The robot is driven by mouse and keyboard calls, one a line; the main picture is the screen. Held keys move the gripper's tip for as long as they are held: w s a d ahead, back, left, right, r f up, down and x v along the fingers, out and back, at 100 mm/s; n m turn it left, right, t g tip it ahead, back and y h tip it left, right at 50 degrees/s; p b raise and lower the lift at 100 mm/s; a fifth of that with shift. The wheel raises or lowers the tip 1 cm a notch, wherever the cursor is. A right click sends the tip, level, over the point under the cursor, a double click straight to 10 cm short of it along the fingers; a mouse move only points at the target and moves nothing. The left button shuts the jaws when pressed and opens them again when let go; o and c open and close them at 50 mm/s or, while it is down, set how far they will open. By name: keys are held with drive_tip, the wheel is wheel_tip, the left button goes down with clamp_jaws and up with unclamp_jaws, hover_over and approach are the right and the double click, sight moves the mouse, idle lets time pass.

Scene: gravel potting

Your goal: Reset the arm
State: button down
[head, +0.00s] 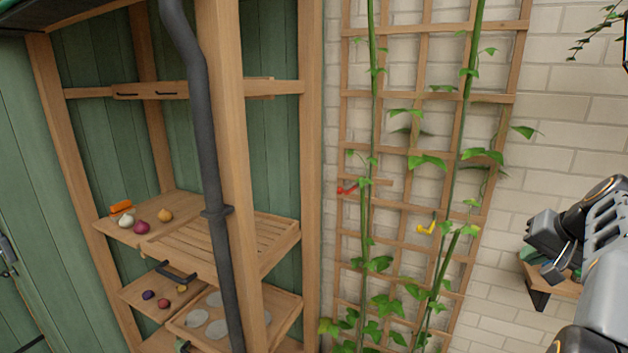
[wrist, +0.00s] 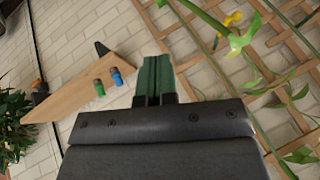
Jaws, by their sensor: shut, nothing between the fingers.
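My gripper (wrist: 156,62) shows in the wrist view with its two green fingers together and nothing between them. In the head view my arm reaches in from the right edge, with the gripper end (head: 553,268) in front of a small wooden wall shelf (head: 566,284). The fingers are hard to make out there. In the wrist view the wall shelf (wrist: 80,88) lies left of the fingers, with a green item (wrist: 99,88) and a blue item (wrist: 116,77) on it.
A wooden trellis (head: 405,97) with green vines stands against the brick wall, carrying a red clip (head: 347,189) and a yellow clip (head: 427,229). A shelving unit (head: 311,150) at left holds bulbs and slatted trays. A dark pipe (head: 208,150) runs before it.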

drive_tip(key=s+a+f+g+h, duration=0.1)
drive_tip(key=s+a+f+g, duration=0.15)
drive_tip(key=a+f, duration=0.7)
drive_tip(key=s+a+f+n, duration=0.2)
drive_tip(key=a+f+n, duration=0.1)
drive_tip(key=a, duration=0.7)
drive_tip(key=s+a+f+n, duration=0.3)
drive_tip(key=a+n, duration=0.2)
drive_tip(key=a, duration=0.4)
drive_tip(key=shift+s+a, duration=0.2)
drive_tip(key=shift+a, duration=0.15)
